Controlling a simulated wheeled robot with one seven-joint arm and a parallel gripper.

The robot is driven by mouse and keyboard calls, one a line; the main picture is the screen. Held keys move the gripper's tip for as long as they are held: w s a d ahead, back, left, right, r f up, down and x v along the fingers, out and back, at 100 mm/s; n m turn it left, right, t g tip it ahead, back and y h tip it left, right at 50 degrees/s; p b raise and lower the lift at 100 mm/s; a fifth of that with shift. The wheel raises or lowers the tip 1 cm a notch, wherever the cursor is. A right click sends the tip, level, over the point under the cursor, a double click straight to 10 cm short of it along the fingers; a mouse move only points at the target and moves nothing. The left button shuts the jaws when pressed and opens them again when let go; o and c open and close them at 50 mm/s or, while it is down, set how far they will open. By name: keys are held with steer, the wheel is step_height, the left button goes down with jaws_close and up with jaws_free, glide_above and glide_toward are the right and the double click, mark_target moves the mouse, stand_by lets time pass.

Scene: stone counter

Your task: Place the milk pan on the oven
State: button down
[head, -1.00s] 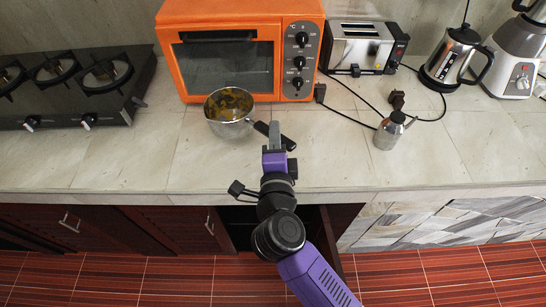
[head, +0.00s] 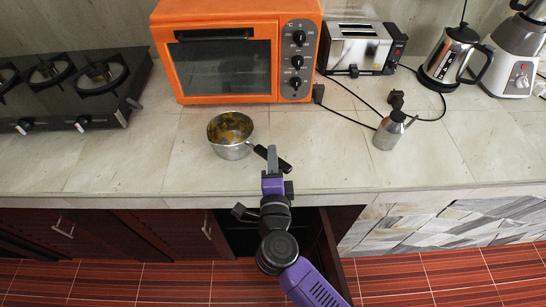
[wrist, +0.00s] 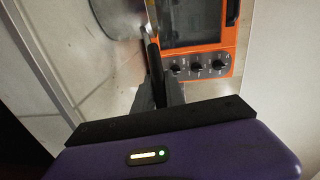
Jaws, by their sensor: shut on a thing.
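The milk pan (head: 232,150) is a small steel pan with a dark handle and yellow-brown stains or contents inside. It is over the counter in front of the oven; I cannot tell whether its base touches the stone. My gripper (head: 272,160) is shut on the pan's handle. In the wrist view my gripper (wrist: 160,88) holds the dark handle (wrist: 153,55), with part of the pan (wrist: 110,18) at the top. The orange oven (head: 305,20) stands at the back of the counter, with a glass door and black knobs. It also shows in the wrist view (wrist: 205,70).
A black gas stove (head: 90,100) is on the left. A toaster (head: 358,45), a kettle (head: 455,55) and a blender (head: 518,50) stand at the back right. A small metal bottle (head: 388,135) is right of my gripper, near black cords. The counter left of the pan is clear.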

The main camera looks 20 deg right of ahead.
steer(key=c, duration=1.4)
jaws_free()
steer(key=shift+f, duration=0.1)
steer(key=v, duration=0.6)
steer(key=b+v, duration=0.1)
steer(key=v, duration=0.5)
steer(key=shift+r, duration=0.2)
